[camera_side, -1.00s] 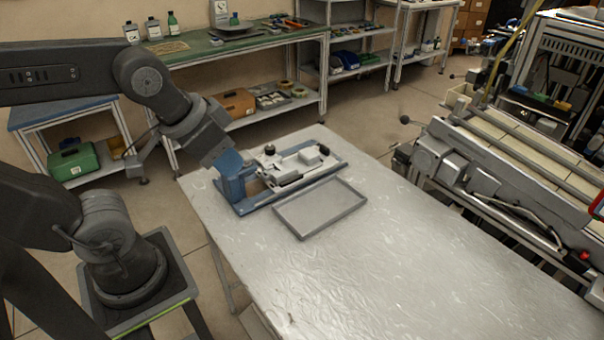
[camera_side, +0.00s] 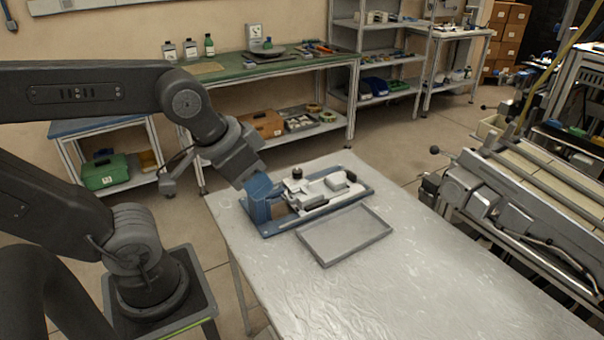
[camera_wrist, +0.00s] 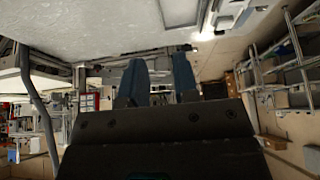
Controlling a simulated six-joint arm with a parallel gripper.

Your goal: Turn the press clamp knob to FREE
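The press fixture sits on a blue base plate (camera_side: 340,211) at the table's far left corner, with a pale metal body (camera_side: 325,192) on it. A small black knob (camera_side: 297,173) stands up at its back; I take it for the clamp knob. No FREE mark is readable. My gripper (camera_side: 262,200) points down at the left end of the fixture, left of the knob and apart from it. Blue parts overlap there, so I cannot tell whether it touches the fixture. In the wrist view its two blue fingers (camera_wrist: 160,72) stand apart with nothing visible between them.
A shallow grey tray (camera_side: 325,263) lies in front of the fixture. The front of the metal table (camera_side: 430,300) is clear. A conveyor-like machine (camera_side: 510,200) stands to the right, and a green-topped bench (camera_side: 230,67) is behind.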

